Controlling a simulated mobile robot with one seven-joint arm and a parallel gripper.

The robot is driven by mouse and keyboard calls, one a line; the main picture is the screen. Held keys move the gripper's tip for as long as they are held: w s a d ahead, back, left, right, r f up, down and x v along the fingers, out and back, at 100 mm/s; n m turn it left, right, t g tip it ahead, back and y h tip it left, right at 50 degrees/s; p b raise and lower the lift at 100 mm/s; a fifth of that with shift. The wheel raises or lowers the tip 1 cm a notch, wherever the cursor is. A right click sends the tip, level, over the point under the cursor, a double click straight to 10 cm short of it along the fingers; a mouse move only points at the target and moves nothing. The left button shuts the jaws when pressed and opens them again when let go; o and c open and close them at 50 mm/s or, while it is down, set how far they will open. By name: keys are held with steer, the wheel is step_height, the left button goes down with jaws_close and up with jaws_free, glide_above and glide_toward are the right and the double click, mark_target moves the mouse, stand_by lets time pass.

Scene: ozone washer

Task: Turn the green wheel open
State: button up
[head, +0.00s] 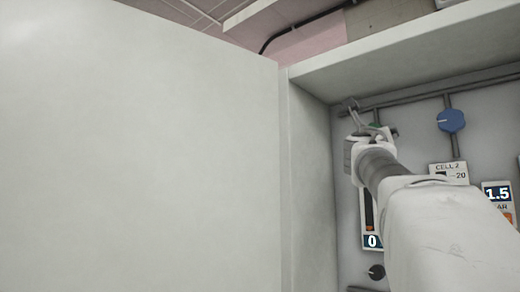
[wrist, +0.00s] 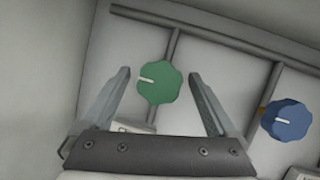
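The green wheel (wrist: 159,83) is a lobed knob on a pale panel, with a white mark pointing left in the wrist view. In the head view only a bit of its green (head: 376,125) shows behind my gripper. My gripper (wrist: 160,74) is open, with one finger on each side of the wheel in the wrist view. Gaps show between both fingers and the wheel, and nothing is held. How far the fingertips are from the panel is hard to tell.
A blue wheel (wrist: 287,120) sits to the right on the same panel, also in the head view (head: 451,120). Grey pipes (head: 448,100) run along the panel. A large pale cabinet wall or door (head: 140,150) fills the left. A black knob (head: 376,272) sits lower down.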

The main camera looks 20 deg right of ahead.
steer(key=c, duration=1.3)
